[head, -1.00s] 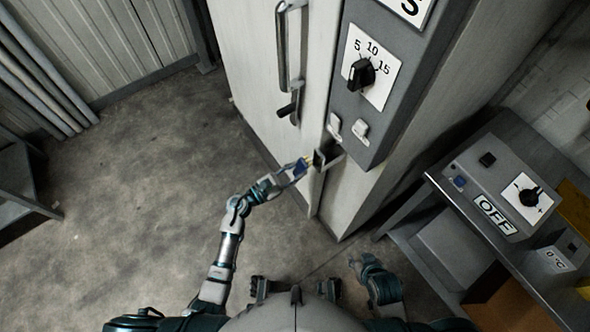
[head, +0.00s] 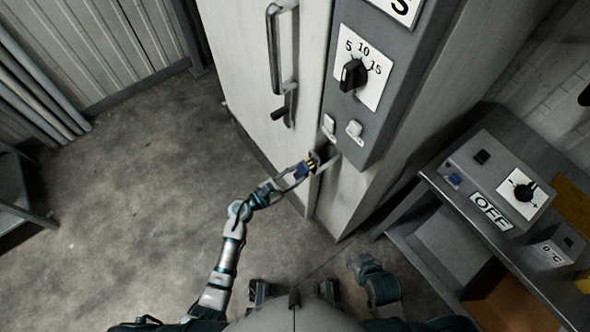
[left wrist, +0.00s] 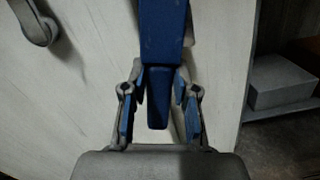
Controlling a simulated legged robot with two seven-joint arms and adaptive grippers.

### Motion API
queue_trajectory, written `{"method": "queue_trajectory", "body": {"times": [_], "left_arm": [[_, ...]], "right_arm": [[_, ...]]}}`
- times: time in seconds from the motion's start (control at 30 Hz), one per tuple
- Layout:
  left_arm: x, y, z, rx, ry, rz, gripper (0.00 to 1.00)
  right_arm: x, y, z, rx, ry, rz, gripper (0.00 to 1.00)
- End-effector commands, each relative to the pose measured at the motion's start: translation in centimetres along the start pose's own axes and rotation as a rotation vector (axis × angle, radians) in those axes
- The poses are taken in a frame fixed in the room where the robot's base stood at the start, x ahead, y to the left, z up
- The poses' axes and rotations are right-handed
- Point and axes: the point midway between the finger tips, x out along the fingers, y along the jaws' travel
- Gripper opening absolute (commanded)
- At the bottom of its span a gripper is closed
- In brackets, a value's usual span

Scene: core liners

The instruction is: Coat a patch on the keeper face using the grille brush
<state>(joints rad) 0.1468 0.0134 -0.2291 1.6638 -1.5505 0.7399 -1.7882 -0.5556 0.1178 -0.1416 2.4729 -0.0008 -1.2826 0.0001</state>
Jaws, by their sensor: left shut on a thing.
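The grille brush has a blue handle (left wrist: 162,35), held between the fingers of my left gripper (left wrist: 160,112) in the left wrist view. In the head view my left gripper (head: 300,171) reaches up to the cabinet edge, with a small yellow part of the brush showing at its tip. A small dark metal bracket, seemingly the keeper (head: 327,157), sits just beyond that tip, below the control box. Whether the brush touches its face I cannot tell; the bristles are hidden. My right gripper (head: 363,265) hangs low near my body, small and dark, its fingers unclear.
A tall pale cabinet door (head: 255,85) with a long handle (head: 274,50) stands ahead. A grey control box (head: 370,110) with a dial juts out above the bracket. A bench (head: 425,195) with an OFF panel stands at right.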

Motion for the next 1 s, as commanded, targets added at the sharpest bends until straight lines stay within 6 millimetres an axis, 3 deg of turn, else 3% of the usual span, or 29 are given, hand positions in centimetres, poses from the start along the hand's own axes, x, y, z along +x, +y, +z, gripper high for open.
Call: {"method": "queue_trajectory", "body": {"times": [0.2, 0.37, 0.57, 1.0], "left_arm": [[0.0, -2.1, 0.7, 0.001, -0.001, -0.001, 0.0], [0.0, -2.5, 1.0, 0.001, 0.0, 0.001, 0.0], [0.2, -2.1, 1.9, 0.002, -0.001, -0.001, 0.0], [-0.1, 1.0, 0.5, 0.001, 0.001, 0.0, 0.0]], "right_arm": [[-0.4, 0.0, -0.3, -0.001, 0.004, 0.001, 0.4], [-0.5, 0.0, -0.4, -0.001, 0.005, 0.001, 0.4], [-1.1, 0.1, -0.9, -0.001, 0.012, 0.002, 0.4], [0.4, 0.0, 0.3, 0.0, -0.005, -0.001, 0.4]]}}
